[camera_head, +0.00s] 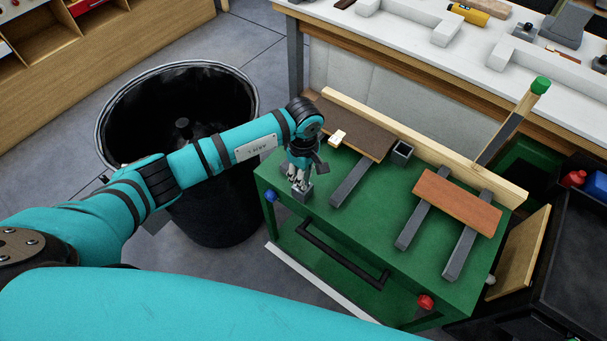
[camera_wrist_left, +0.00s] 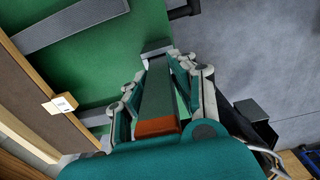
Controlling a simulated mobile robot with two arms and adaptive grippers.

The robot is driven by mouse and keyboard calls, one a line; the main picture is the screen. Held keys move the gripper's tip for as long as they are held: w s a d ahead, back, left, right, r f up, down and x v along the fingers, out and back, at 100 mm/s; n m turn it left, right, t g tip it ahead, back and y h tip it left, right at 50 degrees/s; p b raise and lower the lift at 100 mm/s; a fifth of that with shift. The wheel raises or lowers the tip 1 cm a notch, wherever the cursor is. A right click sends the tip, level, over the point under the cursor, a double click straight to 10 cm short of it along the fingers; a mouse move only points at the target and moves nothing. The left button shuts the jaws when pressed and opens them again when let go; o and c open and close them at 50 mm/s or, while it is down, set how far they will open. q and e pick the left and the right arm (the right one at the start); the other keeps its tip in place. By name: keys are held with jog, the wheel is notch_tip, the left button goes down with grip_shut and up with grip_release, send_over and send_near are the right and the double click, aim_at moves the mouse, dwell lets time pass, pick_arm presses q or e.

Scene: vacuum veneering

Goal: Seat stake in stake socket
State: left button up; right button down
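My left gripper (camera_head: 300,185) points down over the front left corner of the green cart top (camera_head: 375,215). In the left wrist view the gripper (camera_wrist_left: 160,75) is shut on a dark grey stake (camera_wrist_left: 158,95) with an orange-red end (camera_wrist_left: 157,127) near the palm. The far end of the stake meets a small grey block (camera_wrist_left: 157,47), which looks like the stake socket (camera_head: 304,194) in the head view. I cannot tell whether the stake is inside it or only above it. The fingers mostly hide the stake in the head view. My right gripper is not in view.
Another hollow grey socket (camera_head: 402,152) stands farther back. A dark brown board (camera_head: 352,128) and a reddish board (camera_head: 458,199) lie across grey bars. A black bin (camera_head: 215,195) stands left of the cart.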

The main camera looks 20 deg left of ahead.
pick_arm(q)
jog(key=o, duration=0.4)
jog(key=shift+o, duration=0.2)
notch_tip(320, 180, up, 12)
jog(key=shift+f+b, duration=0.25)
jog(key=shift+b, duration=0.85)
jog(key=shift+r, duration=0.45)
